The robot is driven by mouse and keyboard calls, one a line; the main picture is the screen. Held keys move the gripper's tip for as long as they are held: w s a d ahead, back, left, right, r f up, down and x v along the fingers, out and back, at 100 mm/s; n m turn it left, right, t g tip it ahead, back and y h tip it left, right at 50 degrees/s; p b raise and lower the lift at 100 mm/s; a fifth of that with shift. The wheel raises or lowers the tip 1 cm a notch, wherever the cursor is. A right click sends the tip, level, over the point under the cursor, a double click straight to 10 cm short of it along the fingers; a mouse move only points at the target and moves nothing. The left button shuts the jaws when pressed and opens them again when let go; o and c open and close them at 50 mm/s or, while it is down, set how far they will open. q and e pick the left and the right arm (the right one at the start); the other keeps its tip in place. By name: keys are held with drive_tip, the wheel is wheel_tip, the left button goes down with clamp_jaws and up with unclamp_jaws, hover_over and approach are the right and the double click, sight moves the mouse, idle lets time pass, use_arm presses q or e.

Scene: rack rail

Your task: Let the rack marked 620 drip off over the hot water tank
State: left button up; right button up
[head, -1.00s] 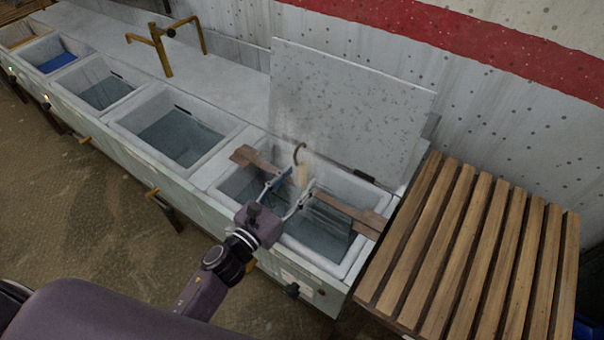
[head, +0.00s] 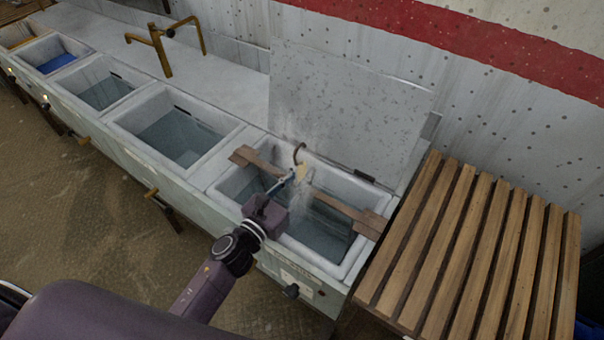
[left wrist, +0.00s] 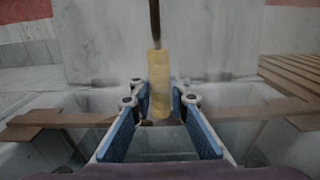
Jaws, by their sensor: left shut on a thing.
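The rack shows as a wooden crossbar (head: 340,206) lying across the open steaming tank (head: 356,258) at the right end of the row. A yellow grip (left wrist: 158,75) with a dark curved hook above it stands at the bar's middle. My left gripper (head: 296,176) comes in from the front and is shut on this grip, with its blue-padded fingers on either side. In the left wrist view the bar (left wrist: 60,119) extends out on both sides. No 620 marking is readable. The rack's lower part is hidden in the tank. My right gripper is not in view.
A speckled lid (head: 345,105) stands raised behind the tank. More open tanks, such as the neighbouring one (head: 178,138), run to the left. A yellow-brown faucet (head: 160,50) rises behind them. A slatted wooden bench (head: 470,250) at right is clear.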

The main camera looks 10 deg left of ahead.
sight(299, 169)
use_arm(q)
clamp_jaws()
drive_tip(key=shift+r, duration=0.15)
drive_tip(key=shift+r+p, duration=1.35)
drive_tip(key=shift+r, duration=0.25)
drive_tip(key=shift+s+a+f, duration=0.1)
drive_tip(key=shift+s+a, duration=0.15)
drive_tip(key=shift+s, duration=0.4)
drive_tip(key=b+v, duration=0.2)
drive_tip(key=v, duration=0.5)
drive_tip(key=shift+s, duration=0.3)
drive_tip(key=shift+a, duration=0.1)
drive_tip(key=shift+o, duration=1.5)
unclamp_jaws()
clamp_jaws()
